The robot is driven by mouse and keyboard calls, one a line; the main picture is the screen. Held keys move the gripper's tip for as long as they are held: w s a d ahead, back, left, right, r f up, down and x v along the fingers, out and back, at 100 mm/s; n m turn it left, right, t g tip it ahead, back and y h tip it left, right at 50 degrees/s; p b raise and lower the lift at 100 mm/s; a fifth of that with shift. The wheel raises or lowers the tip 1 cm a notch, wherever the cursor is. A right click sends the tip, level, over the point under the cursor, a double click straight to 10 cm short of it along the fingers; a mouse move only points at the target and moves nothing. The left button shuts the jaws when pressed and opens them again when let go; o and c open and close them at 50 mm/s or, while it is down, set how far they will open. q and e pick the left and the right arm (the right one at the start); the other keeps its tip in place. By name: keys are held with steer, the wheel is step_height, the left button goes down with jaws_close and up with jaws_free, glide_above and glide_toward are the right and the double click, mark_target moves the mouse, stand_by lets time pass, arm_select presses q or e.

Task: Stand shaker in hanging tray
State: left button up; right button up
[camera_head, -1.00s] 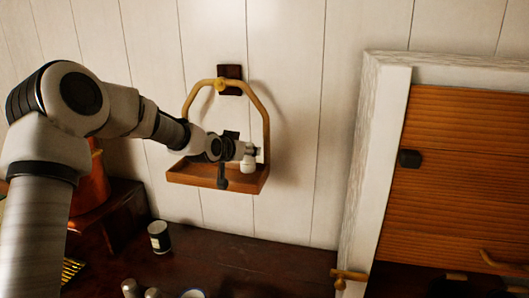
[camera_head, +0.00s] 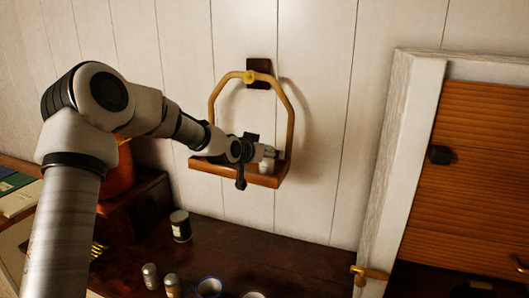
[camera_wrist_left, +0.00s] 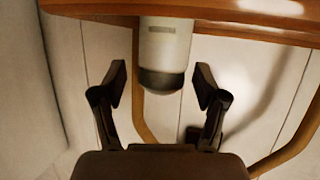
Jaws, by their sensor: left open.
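The white shaker (camera_head: 265,167) stands in the wooden hanging tray (camera_head: 234,174), near its right end. The left wrist view is upside down: there the shaker (camera_wrist_left: 165,48) has its base at the tray (camera_wrist_left: 270,18) and its dark cap pointing away from it. My left gripper (camera_head: 270,152) is at the shaker's upper part. Its two fingers are open, one on each side of the shaker, with gaps visible in the left wrist view. The tray's front rim hides the shaker's foot in the head view. My right gripper is not in view.
The tray's curved handle (camera_head: 291,105) hangs from a dark wall mount (camera_head: 259,73). A dark can (camera_head: 180,226), two small shakers (camera_head: 150,276) (camera_head: 172,286) and a cup (camera_head: 209,288) stand on the counter below. A white-framed wooden shutter (camera_head: 480,160) is at the right.

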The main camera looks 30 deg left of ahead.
arm_select(q)
steer(key=shift+s+d+r, duration=0.1)
steer(key=b+v, duration=0.1)
steer(key=v, duration=0.1)
steer(key=shift+s+r, duration=0.2)
steer(key=shift+s, duration=0.15)
steer(key=p+v, duration=0.2)
steer(key=v, duration=0.6)
steer(key=shift+s, duration=0.3)
steer(key=shift+r, duration=0.1)
